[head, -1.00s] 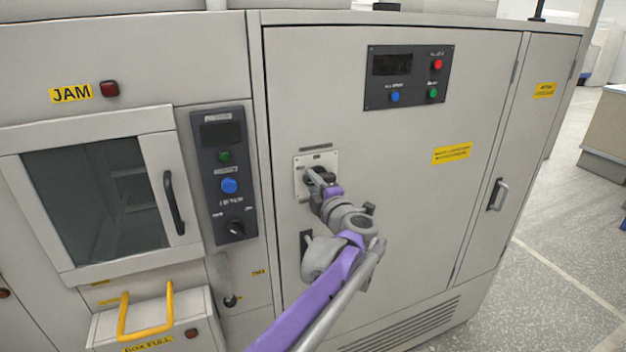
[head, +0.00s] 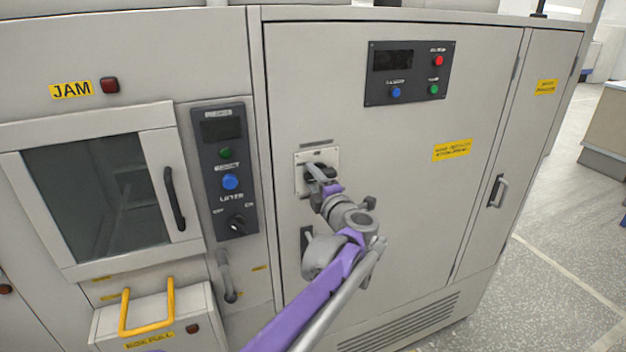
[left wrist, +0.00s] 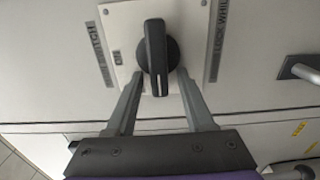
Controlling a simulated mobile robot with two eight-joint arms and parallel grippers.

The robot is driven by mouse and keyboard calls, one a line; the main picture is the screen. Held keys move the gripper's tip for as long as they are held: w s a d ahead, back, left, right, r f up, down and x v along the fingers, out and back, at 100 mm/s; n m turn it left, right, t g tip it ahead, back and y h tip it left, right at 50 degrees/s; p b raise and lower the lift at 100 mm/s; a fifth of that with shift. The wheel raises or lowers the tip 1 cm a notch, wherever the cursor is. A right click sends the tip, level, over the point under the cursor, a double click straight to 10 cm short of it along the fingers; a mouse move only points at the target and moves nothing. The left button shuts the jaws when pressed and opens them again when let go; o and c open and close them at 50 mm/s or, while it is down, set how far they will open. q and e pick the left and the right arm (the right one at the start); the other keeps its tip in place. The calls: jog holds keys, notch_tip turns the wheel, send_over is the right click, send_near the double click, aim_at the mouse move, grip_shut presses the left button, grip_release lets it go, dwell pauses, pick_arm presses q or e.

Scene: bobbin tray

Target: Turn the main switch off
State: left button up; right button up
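The main switch is a black rotary handle (left wrist: 156,60) on a white square plate (left wrist: 118,22) on the cabinet front. In the left wrist view the handle lies along the picture's vertical. In the head view the plate (head: 302,185) is partly hidden by my left gripper (head: 318,181). The left gripper also shows in the left wrist view (left wrist: 159,76). Its fingers are apart, one on each side of the handle, with a visible gap on both sides. My right gripper is not in view.
A dark panel (head: 410,72) with a display and coloured buttons is above right. A control panel (head: 225,170) with a rotary knob is to the left. A door handle (head: 497,193) sticks out at right. A yellow-handled box (head: 150,320) is low at left.

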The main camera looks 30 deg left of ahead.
pick_arm(q)
jog(key=b+v, duration=0.1)
jog(key=v, duration=1)
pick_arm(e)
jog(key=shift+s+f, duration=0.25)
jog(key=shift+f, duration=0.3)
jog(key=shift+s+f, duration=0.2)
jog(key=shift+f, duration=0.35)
